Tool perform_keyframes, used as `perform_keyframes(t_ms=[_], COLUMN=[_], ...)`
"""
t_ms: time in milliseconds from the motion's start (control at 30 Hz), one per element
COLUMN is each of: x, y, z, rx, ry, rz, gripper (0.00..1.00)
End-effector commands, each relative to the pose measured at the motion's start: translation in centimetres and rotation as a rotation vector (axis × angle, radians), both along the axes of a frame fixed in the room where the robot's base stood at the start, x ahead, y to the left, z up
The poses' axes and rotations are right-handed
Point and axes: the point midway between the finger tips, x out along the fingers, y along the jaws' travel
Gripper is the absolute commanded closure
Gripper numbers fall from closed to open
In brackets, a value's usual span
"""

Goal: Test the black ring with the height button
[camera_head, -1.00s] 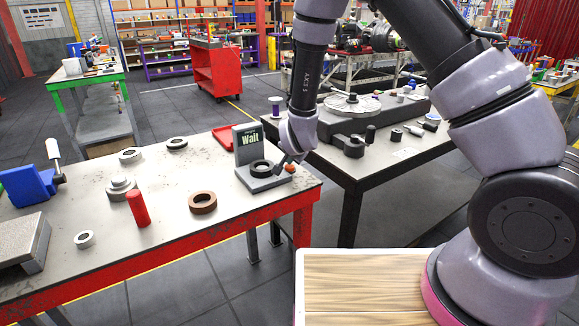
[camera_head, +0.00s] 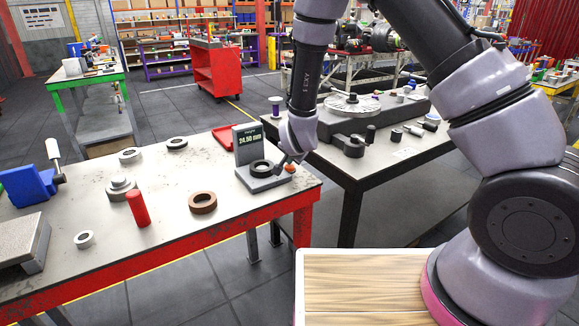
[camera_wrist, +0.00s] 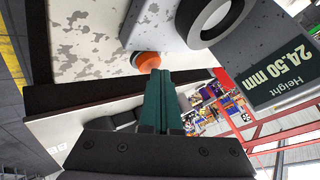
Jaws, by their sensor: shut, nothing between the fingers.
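The black ring (camera_head: 261,168) lies flat on the grey base of the height gauge (camera_head: 246,181) at the right end of the red-framed bench. It also shows at the top of the wrist view (camera_wrist: 215,20). The gauge display (camera_head: 247,138) reads "Height 24.50 mm", also in the wrist view (camera_wrist: 284,72). The orange button (camera_head: 290,169) is on the right side of the gauge. In the wrist view my gripper (camera_wrist: 160,75) is shut and empty, its fingertips at the orange button (camera_wrist: 146,61), touching or almost touching it.
On the red-framed bench (camera_head: 120,260) are a brown ring (camera_head: 203,202), a red cylinder (camera_head: 138,208), several grey and dark rings, and a blue block (camera_head: 30,186). A red tray (camera_head: 225,138) lies behind the gauge. A second dark-legged table (camera_head: 400,165) stands close on the right.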

Motion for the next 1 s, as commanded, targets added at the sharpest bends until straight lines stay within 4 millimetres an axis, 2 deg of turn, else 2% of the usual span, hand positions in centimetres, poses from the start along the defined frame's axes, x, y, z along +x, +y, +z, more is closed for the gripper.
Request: perform_keyframes(t_ms=[200,567,1000], x=[0.0,0.0,0.0], y=[0.0,0.0,0.1], z=[1.2,1.4,5.6], rx=[0.001,0.001,0.001], ry=[0.0,0.0,-0.002], rz=[-0.001,-0.001,0.001], gripper=[1.0,1.0,1.0])
